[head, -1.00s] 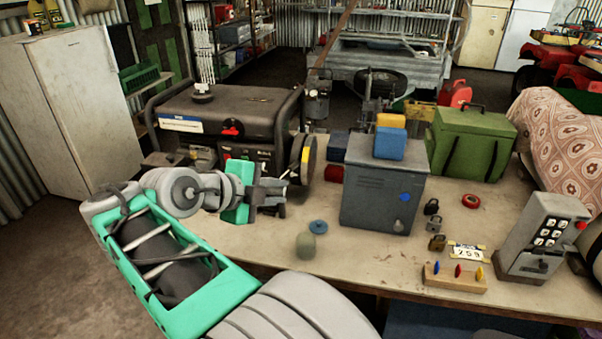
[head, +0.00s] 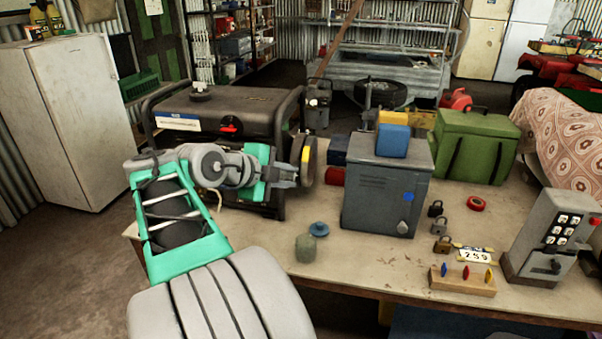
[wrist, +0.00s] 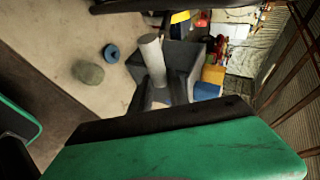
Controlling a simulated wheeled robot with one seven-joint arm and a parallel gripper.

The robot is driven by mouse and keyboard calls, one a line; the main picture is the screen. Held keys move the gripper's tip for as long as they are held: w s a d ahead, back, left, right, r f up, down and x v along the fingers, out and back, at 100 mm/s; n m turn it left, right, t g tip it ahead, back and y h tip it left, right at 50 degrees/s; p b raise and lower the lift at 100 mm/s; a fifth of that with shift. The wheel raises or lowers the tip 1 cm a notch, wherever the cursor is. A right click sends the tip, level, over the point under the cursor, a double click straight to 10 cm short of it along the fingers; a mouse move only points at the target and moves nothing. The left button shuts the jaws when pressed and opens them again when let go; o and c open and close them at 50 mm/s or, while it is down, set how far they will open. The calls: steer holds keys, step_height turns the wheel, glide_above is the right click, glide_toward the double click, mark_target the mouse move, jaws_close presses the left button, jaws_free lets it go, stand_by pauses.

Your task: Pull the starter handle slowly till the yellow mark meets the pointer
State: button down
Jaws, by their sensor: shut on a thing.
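The generator (head: 240,118) stands at the left of the bench. A round disc (head: 313,160) on its right side carries a yellow mark (head: 306,155). My gripper (head: 296,174) is in front of the disc, its tip overlapping the disc's lower left in the head view. In the wrist view a pale grey cylinder, which looks like the starter handle (wrist: 151,55), stands between my dark fingers, and my gripper is shut on it. The cord and the pointer cannot be made out, so I cannot tell how the mark lies to the pointer.
A grey metal cabinet (head: 383,190) with a blue box (head: 392,141) on top stands right of the disc. A blue ring (head: 319,229) and a roundish stone-like lump (head: 305,248) lie on the bench (head: 350,265) in front. Padlocks and a keypad box (head: 548,240) are farther right.

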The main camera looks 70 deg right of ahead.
steer(key=shift+w+d+f+b, duration=0.1)
steer(key=shift+d+f+b, duration=0.2)
steer(key=shift+d, duration=0.45)
steer(key=shift+w+d+f+b, duration=0.15)
steer(key=shift+d+f+b, duration=0.2)
steer(key=shift+d, duration=0.4)
steer(key=shift+w+d+f+b, duration=0.15)
steer(key=shift+d+f, duration=0.25)
steer(key=shift+d, duration=0.35)
steer(key=c, duration=1.2)
jaws_free()
steer(key=shift+r, duration=0.15)
steer(key=shift+r, duration=0.1)
